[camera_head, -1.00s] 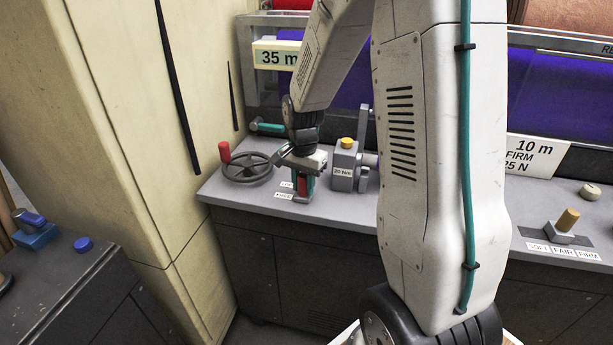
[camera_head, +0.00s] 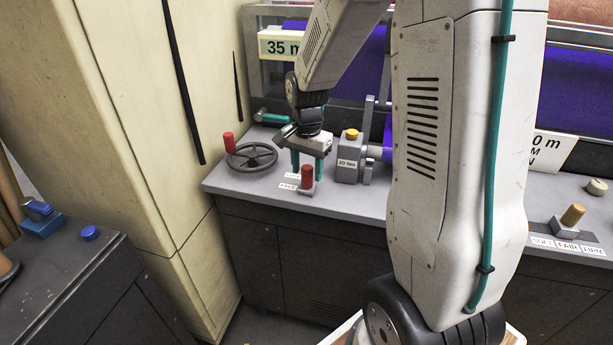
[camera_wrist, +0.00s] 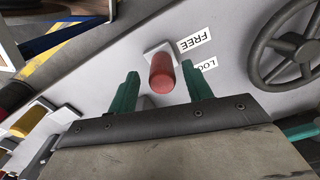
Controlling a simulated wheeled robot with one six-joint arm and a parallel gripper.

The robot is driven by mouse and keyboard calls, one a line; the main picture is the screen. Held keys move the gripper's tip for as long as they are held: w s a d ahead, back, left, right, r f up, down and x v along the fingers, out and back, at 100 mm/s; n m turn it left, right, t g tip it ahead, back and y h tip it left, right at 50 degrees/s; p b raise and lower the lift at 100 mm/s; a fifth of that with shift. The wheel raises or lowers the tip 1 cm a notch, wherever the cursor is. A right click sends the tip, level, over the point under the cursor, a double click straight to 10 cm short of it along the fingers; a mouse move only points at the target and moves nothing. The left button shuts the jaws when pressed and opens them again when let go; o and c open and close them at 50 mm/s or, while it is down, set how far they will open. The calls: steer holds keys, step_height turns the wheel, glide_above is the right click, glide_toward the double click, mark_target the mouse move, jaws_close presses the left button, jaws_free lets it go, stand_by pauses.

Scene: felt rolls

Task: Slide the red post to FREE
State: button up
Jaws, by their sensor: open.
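The red post (camera_head: 307,177) stands upright on a small grey block near the front edge of the grey bench. It lines up with the FREE label (camera_wrist: 196,36), the label nearer the bench front. The LOCK label (camera_head: 293,176) is farther back, partly hidden by a finger in the wrist view. My gripper (camera_head: 307,165) is open, its teal fingers pointing down just behind the post, toward the bench back. In the wrist view the post (camera_wrist: 162,75) shows in the gap beyond the fingertips, with no visible contact.
A black handwheel (camera_head: 251,155) with a red knob stands left of the post. A tall cream cabinet (camera_head: 130,120) bounds the left side.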

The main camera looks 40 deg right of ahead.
mark_target(307, 168)
steer(key=shift+r, duration=2.3)
steer(key=shift+n, duration=0.3)
steer(key=s+a+r+n, duration=0.3)
steer(key=s+a+n, duration=0.1)
steer(key=s, duration=0.4)
steer(key=s+a+r+n+t, duration=0.1)
steer(key=s+a+r+n, duration=0.3)
steer(key=s, duration=0.4)
steer(key=s+a+r+n, duration=0.4)
steer(key=s, duration=0.4)
steer(key=shift+a+n, duration=0.3)
steer(key=shift+n, duration=0.1)
